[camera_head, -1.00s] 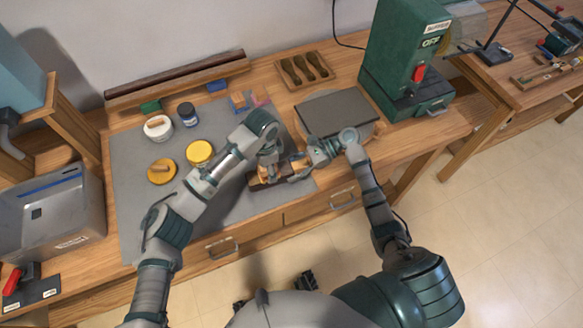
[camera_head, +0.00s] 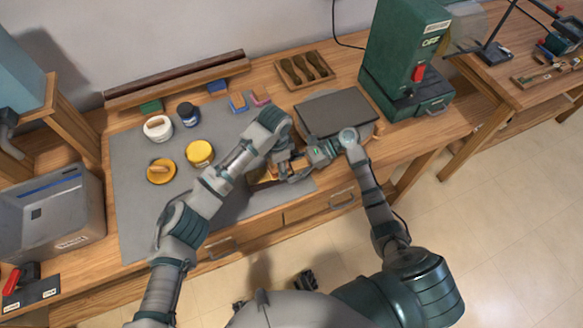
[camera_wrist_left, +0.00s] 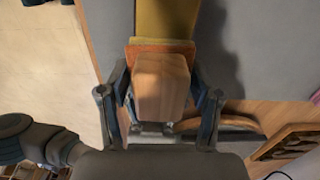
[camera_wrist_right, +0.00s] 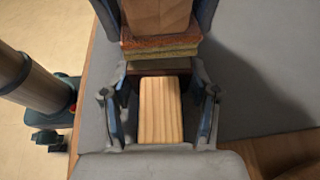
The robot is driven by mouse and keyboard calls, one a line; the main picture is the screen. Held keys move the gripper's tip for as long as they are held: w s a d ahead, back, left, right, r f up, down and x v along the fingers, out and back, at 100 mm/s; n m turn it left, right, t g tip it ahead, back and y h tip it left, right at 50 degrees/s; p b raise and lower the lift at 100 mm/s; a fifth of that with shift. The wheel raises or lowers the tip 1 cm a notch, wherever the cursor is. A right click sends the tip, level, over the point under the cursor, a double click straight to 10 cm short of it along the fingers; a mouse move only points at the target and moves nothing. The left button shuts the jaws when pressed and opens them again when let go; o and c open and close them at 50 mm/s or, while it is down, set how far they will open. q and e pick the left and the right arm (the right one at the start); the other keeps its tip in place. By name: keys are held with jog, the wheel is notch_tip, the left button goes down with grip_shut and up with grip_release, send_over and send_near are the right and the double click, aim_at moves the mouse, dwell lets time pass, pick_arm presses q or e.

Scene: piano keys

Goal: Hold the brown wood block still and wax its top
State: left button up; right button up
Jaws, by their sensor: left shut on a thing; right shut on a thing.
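My left gripper (camera_head: 281,158) is shut on the wooden handle (camera_wrist_left: 162,88) of an applicator. Its orange-and-green pad (camera_wrist_right: 160,45) faces down over the brown block, at the end toward my right gripper. The block's yellowish top (camera_wrist_left: 166,20) stretches away beyond the pad in the left wrist view. In the head view, the block (camera_head: 262,178) is mostly hidden under my left arm. My right gripper (camera_head: 298,168) is shut on a pale striped wood piece (camera_wrist_right: 160,108) at the block's right end. Whether this piece belongs to the block is unclear.
A yellow jar (camera_head: 199,153), a yellow disc (camera_head: 161,171), a white jar (camera_head: 157,128) and a dark blue jar (camera_head: 187,114) stand on the grey mat (camera_head: 135,205). A dark plate (camera_head: 335,112) and green machine (camera_head: 402,60) are to the right. The mat's front left is clear.

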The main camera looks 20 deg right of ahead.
aim_at(252, 178)
pick_arm(q)
jog(key=shift+a+r, duration=0.1)
jog(key=shift+a, duration=0.95)
jog(key=shift+w+a, duration=0.15)
jog(key=shift+a, duration=1.45)
jog(key=shift+w+a, duration=0.15)
jog(key=shift+a, duration=1.45)
jog(key=shift+s+d, duration=0.15)
jog(key=shift+d, duration=2.25)
jog(key=shift+s+d, duration=0.15)
jog(key=shift+d, duration=2.25)
jog(key=shift+r, duration=0.1)
jog(key=shift+r, duration=3.4)
jog(key=shift+f, duration=0.15)
jog(key=shift+w+f, duration=0.3)
jog(key=shift+f, duration=0.2)
jog(key=shift+w+f, duration=0.3)
jog(key=shift+f, duration=0.2)
